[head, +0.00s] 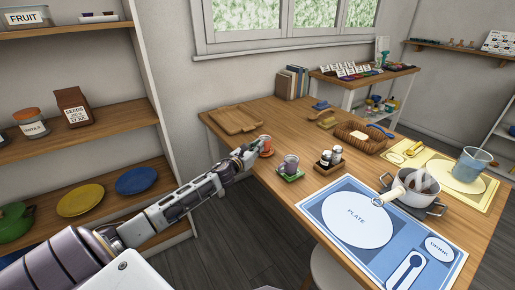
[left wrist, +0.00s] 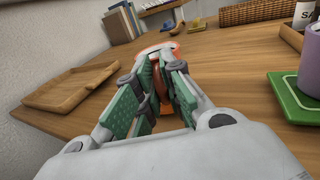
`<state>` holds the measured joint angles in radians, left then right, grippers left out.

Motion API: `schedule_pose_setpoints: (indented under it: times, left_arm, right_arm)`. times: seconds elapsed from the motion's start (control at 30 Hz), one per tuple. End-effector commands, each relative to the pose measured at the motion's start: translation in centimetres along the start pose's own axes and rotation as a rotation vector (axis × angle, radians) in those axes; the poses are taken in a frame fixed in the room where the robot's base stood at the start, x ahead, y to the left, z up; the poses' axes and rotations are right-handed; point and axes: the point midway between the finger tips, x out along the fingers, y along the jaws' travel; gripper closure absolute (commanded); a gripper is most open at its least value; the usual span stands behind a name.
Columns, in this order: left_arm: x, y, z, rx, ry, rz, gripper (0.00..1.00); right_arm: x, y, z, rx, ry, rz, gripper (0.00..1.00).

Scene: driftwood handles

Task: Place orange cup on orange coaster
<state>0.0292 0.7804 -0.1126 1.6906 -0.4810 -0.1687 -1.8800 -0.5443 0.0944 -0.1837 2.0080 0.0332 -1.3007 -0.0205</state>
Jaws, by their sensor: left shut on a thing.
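The orange cup (head: 265,141) is upright near the table's left edge in the head view. An orange coaster (head: 267,153) shows right under it; I cannot tell whether the cup touches it. My left gripper (head: 250,153) comes to the cup from the left. In the left wrist view my green-padded fingers (left wrist: 163,76) are shut on the orange cup, with a strip of its orange between them. The cup's rim (left wrist: 157,48) shows beyond the fingertips, and most of its body is hidden behind them. My right gripper is not in view.
A purple cup (head: 290,162) on a green coaster (head: 291,177) stands close to the right. A wooden tray (head: 234,120) lies behind. A shaker caddy (head: 328,164), basket (head: 360,138), blue placemat (head: 345,196) and pot (head: 418,194) fill the table's right side.

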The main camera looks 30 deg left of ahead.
Motion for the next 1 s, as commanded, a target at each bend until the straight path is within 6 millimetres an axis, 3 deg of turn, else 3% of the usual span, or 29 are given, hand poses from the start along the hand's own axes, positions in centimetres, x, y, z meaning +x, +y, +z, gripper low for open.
schedule_pose_setpoints:
  times: [0.2, 0.23, 0.4, 1.0]
  left_arm:
    - [0.02, 0.01, -0.24, 0.0, -0.001, 0.0, 1.0]
    - [0.01, 0.01, -0.3, 0.0, 0.0, 0.0, 0.89]
    - [0.01, 0.01, -0.24, 0.0, 0.0, 0.0, 0.68]
    - [-0.34, 0.03, -0.03, 0.0, 0.001, 0.0, 0.68]
  right_arm:
    - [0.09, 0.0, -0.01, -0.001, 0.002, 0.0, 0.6]
    - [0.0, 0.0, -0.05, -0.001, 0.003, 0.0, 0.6]
    - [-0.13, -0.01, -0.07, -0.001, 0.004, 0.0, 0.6]
    - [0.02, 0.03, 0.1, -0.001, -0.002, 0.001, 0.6]
